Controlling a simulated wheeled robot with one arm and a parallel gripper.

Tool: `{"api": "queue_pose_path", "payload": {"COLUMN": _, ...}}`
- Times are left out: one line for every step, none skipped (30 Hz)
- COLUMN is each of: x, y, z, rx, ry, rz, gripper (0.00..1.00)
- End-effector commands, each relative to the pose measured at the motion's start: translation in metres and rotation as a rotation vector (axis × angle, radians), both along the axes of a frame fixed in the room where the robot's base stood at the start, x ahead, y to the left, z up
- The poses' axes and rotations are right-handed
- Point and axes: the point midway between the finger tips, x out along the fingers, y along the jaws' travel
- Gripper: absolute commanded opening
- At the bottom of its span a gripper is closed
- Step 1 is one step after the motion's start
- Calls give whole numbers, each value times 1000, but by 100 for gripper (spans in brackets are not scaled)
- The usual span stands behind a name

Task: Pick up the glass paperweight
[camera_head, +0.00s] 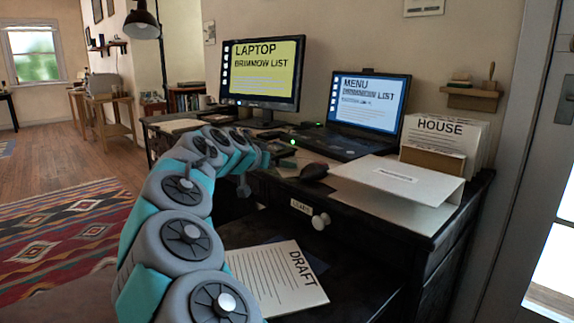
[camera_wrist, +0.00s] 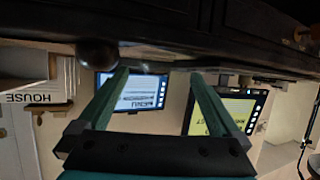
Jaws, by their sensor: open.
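I cannot pick out the glass paperweight for certain in either view. A small bright green spot (camera_head: 293,142) shows on the dark desk (camera_head: 385,232) in front of the laptop, just beyond my gripper; I cannot tell what it is. My gripper (camera_head: 262,162) is over the desk's front left part, partly hidden by my arm. In the wrist view, which is upside down, the two fingers of my gripper (camera_wrist: 160,75) are spread apart with nothing clearly held between them. A dark rounded thing (camera_wrist: 97,52) is left of the fingers there.
A monitor (camera_head: 262,72) and an open laptop (camera_head: 365,112) stand at the back. A white folder (camera_head: 395,182) and a HOUSE paper holder (camera_head: 440,142) take up the right. A DRAFT sheet (camera_head: 275,280) lies lower down.

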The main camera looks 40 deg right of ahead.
Motion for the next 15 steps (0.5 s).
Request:
{"api": "queue_pose_path", "payload": {"x": 1, "y": -4, "z": -2, "rx": 1, "ry": 1, "rz": -1, "gripper": 100}}
{"api": "queue_pose_path", "payload": {"x": 1, "y": -6, "z": -3, "rx": 1, "ry": 1, "rz": -1, "gripper": 100}}
{"api": "queue_pose_path", "payload": {"x": 2, "y": -11, "z": -5, "rx": 1, "ry": 1, "rz": -1, "gripper": 100}}
{"api": "queue_pose_path", "payload": {"x": 3, "y": -15, "z": -6, "rx": 0, "ry": 0, "rz": -1, "gripper": 100}}
{"api": "queue_pose_path", "payload": {"x": 4, "y": -19, "z": -8, "rx": 0, "ry": 0, "rz": -1, "gripper": 100}}
{"api": "queue_pose_path", "payload": {"x": 6, "y": -24, "z": -11, "rx": -1, "ry": 0, "rz": 0, "gripper": 100}}
{"api": "queue_pose_path", "payload": {"x": 8, "y": -28, "z": -12, "rx": -1, "ry": 0, "rz": 0, "gripper": 100}}
{"api": "queue_pose_path", "payload": {"x": 9, "y": -32, "z": -14, "rx": 0, "ry": 0, "rz": 0, "gripper": 100}}
{"api": "queue_pose_path", "payload": {"x": 11, "y": -37, "z": -17, "rx": 0, "ry": 0, "rz": 0, "gripper": 100}}
{"api": "queue_pose_path", "payload": {"x": 12, "y": -39, "z": -18, "rx": 1, "ry": 0, "rz": 0, "gripper": 100}}
{"api": "queue_pose_path", "payload": {"x": 13, "y": -41, "z": -19, "rx": 1, "ry": 0, "rz": 0, "gripper": 100}}
{"api": "queue_pose_path", "payload": {"x": 13, "y": -42, "z": -20, "rx": 1, "ry": 0, "rz": 0, "gripper": 100}}
{"api": "queue_pose_path", "payload": {"x": 14, "y": -43, "z": -20, "rx": 1, "ry": 0, "rz": 0, "gripper": 100}}
{"api": "queue_pose_path", "payload": {"x": 14, "y": -42, "z": -20, "rx": 0, "ry": -1, "rz": 1, "gripper": 100}}
{"api": "queue_pose_path", "payload": {"x": 14, "y": -42, "z": -20, "rx": 0, "ry": -1, "rz": 1, "gripper": 100}}
